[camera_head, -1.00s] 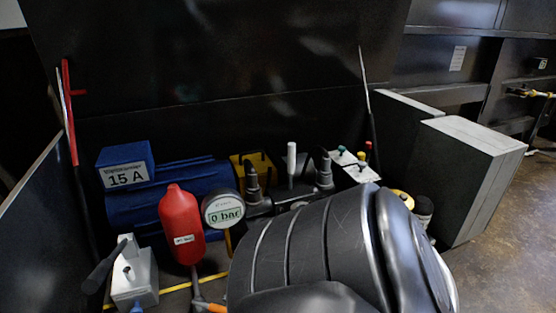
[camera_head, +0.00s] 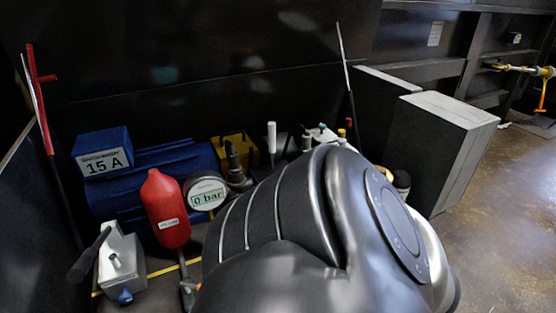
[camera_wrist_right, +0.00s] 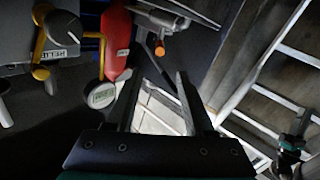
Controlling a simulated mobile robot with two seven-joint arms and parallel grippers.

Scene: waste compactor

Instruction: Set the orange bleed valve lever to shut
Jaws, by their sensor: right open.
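The orange lever (camera_wrist_right: 160,47) shows in the right wrist view as a short orange piece beside a grey metal fitting (camera_wrist_right: 165,18). In the head view only a small orange bit (camera_head: 198,286) shows below the red cylinder, at the edge of my arm. My right gripper (camera_wrist_right: 159,76) is open and empty, with the orange piece just past its fingertips and apart from them in the picture. In the head view my right arm hides this gripper and most of the lever. I cannot read the lever's setting. My left gripper is not in view.
A red cylinder (camera_head: 166,207) and a gauge (camera_head: 206,192) reading 0 bar stand close by. A grey box with a black handle (camera_head: 120,262) is at left. A blue motor (camera_head: 150,172) and white-handled lever (camera_head: 272,137) are behind. Yellow handles (camera_wrist_right: 42,42) show at upper left.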

